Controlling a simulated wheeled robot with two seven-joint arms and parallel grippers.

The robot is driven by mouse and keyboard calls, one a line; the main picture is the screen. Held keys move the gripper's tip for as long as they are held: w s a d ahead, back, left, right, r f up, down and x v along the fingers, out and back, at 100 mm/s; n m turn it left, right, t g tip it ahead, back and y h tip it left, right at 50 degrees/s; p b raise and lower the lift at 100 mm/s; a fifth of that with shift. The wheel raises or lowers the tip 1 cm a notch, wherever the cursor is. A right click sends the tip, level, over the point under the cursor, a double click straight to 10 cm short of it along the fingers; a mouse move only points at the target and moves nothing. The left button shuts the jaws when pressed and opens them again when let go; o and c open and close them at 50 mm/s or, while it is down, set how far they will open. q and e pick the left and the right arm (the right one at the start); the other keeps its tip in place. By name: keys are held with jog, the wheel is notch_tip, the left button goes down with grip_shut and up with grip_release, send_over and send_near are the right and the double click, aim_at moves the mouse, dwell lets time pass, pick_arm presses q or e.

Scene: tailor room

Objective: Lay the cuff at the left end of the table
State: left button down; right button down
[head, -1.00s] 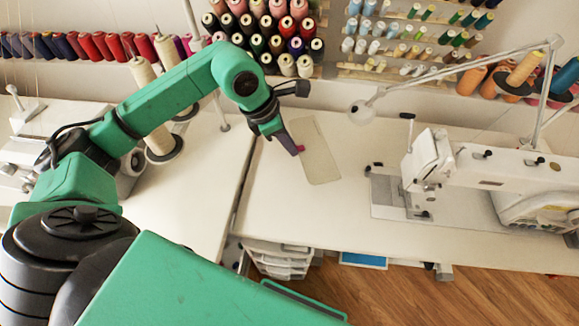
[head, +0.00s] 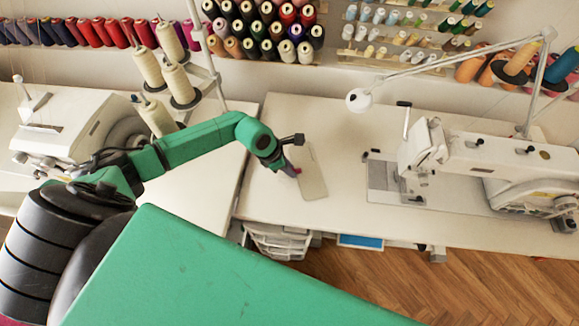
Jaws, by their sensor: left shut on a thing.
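The cuff (head: 313,178) is a pale beige, flat, rounded strip over the left part of the white table (head: 345,208) with the sewing machine. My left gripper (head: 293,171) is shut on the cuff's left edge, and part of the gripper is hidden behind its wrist. I cannot tell whether the cuff touches the table top. My right gripper is not in view.
A white sewing machine (head: 490,160) stands on the right of the table. A lamp head (head: 359,100) hangs behind the cuff. A serger (head: 75,130) and cream thread cones (head: 178,82) stand on the left table. Bare table lies between cuff and machine.

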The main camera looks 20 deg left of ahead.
pick_arm(q)
jog(key=shift+f, duration=0.15)
jog(key=c, duration=0.8)
grip_release()
jog(key=shift+c, duration=0.2)
jog(key=shift+r, duration=0.4)
jog(key=p+v, duration=0.9)
jog(key=v, duration=0.2)
jog(key=shift+a+r, duration=0.15)
jog(key=shift+r, duration=0.15)
jog(key=shift+s, duration=0.1)
